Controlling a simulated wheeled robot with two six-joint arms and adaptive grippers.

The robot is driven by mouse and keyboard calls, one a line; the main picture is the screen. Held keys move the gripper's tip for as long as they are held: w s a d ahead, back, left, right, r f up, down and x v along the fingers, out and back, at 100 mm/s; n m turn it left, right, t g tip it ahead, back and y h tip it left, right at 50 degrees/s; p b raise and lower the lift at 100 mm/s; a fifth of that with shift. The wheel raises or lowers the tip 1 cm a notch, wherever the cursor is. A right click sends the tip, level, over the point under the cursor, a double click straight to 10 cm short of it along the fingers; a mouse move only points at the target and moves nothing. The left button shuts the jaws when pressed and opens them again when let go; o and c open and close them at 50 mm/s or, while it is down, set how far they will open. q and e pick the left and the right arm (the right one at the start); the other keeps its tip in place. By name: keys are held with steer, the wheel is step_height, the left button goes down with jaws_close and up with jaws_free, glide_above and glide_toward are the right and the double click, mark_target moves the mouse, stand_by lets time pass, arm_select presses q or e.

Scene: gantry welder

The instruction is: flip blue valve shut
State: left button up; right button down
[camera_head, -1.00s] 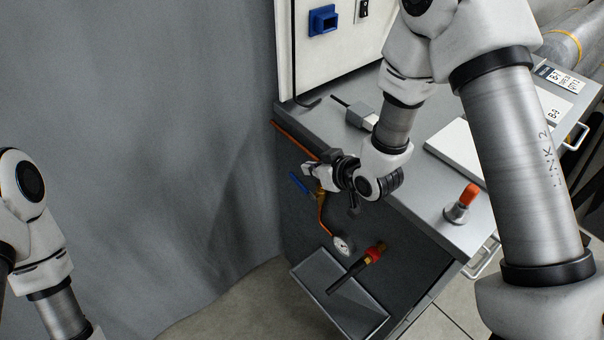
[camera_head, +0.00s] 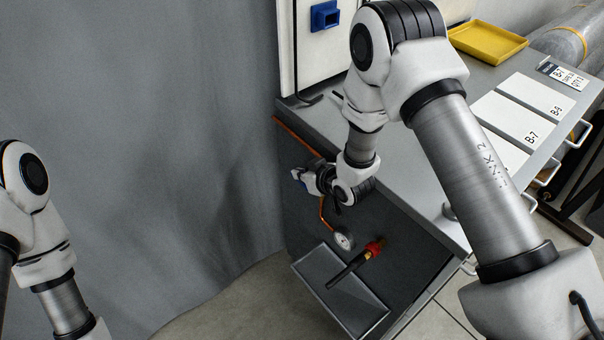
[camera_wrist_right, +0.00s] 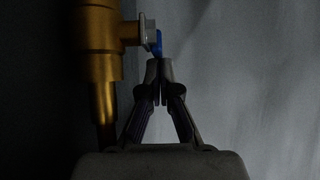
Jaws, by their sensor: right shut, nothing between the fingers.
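The blue valve handle (camera_wrist_right: 157,43) shows in the right wrist view as a small blue piece beside a grey nut on a brass valve body (camera_wrist_right: 100,38). My right gripper (camera_wrist_right: 159,70) is shut and empty, its fingertips just below the blue handle; I cannot tell if they touch it. In the head view my right gripper (camera_head: 304,177) is at the cabinet's dark front panel and covers most of the valve. My left gripper is out of view; only part of the left arm shows.
An orange pipe (camera_head: 322,208) leads down to a round gauge (camera_head: 343,240). A red-collared fitting (camera_head: 372,249) sticks out below, over a grey tray (camera_head: 318,265). A grey curtain (camera_head: 180,150) hangs at left.

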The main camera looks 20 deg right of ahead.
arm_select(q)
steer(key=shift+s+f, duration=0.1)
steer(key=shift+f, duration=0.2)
arm_select(e)
steer(key=shift+s+f, duration=0.1)
steer(key=shift+f, duration=0.25)
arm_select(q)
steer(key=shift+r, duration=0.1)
